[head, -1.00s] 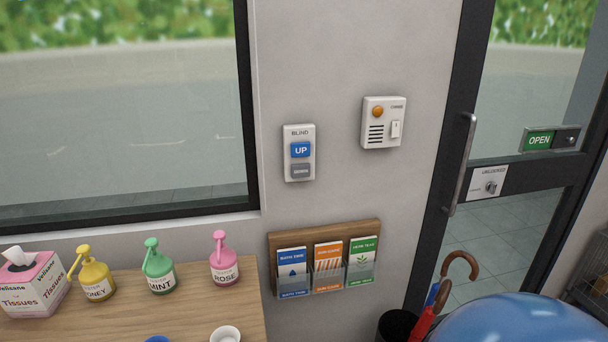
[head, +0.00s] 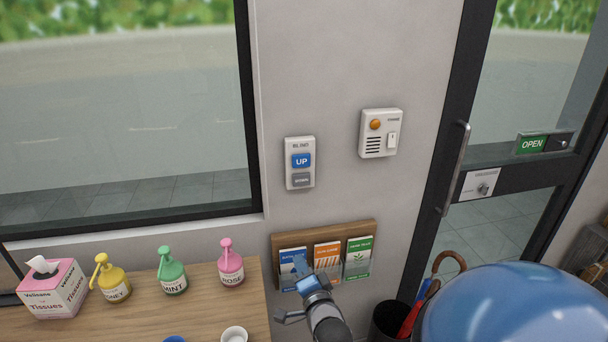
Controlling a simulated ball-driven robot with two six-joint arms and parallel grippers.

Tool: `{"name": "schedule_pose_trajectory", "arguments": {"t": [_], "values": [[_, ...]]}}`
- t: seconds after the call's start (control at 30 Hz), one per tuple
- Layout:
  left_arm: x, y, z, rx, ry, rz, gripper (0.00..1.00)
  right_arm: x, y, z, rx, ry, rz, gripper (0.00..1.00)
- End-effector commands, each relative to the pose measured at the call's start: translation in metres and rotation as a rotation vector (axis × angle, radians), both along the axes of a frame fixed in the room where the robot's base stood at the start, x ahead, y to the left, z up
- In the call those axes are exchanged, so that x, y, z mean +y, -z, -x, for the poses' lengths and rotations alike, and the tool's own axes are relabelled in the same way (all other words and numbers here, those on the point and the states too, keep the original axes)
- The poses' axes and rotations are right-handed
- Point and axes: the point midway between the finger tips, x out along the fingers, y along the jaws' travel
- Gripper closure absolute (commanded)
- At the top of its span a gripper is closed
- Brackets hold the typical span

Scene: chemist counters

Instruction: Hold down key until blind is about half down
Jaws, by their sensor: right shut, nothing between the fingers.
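The blind switch (head: 300,162) is a white plate on the grey wall, with a blue UP key (head: 301,160) above a grey DOWN key (head: 302,181). The window (head: 120,110) to its left shows clear glass, with no blind visible in the part I see. My right gripper (head: 303,270) is shut and empty. It shows in front of the leaflet rack, below the switch and apart from the keys. My left gripper is out of view.
A chime box (head: 380,133) with an orange button is right of the switch. The leaflet rack (head: 364,229) hangs below. Pump bottles (head: 172,272) and a tissue box (head: 53,288) stand on a wooden counter (head: 140,306). A glass door (head: 500,190) is at right.

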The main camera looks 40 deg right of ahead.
Motion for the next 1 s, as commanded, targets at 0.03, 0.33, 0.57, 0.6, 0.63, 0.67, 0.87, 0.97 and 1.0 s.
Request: {"name": "schedule_pose_trajectory", "arguments": {"t": [0.03,0.33,0.57,0.6,0.63,0.67,0.87,0.97,1.0], "values": [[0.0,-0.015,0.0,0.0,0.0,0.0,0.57,-0.019,-0.03,-0.012,-0.035,0.026,-0.064,1.0],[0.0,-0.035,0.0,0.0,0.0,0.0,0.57,-0.077,-0.09,-0.041,-0.145,0.099,-0.32,1.0],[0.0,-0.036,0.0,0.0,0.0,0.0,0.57,-0.083,-0.095,-0.044,-0.158,0.106,-0.352,1.0],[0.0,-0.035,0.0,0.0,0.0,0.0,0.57,-0.083,-0.095,-0.043,-0.159,0.106,-0.351,1.0],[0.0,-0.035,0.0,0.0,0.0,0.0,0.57,-0.083,-0.095,-0.043,-0.159,0.106,-0.351,1.0],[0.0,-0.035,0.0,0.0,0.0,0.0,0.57,-0.083,-0.095,-0.043,-0.159,0.106,-0.351,1.0],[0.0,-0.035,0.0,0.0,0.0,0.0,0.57,-0.083,-0.095,-0.043,-0.159,0.106,-0.35,1.0],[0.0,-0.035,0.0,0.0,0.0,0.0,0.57,-0.082,-0.095,-0.043,-0.159,0.107,-0.349,1.0],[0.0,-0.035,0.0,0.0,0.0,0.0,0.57,-0.082,-0.095,-0.042,-0.159,0.108,-0.349,1.0]]}}
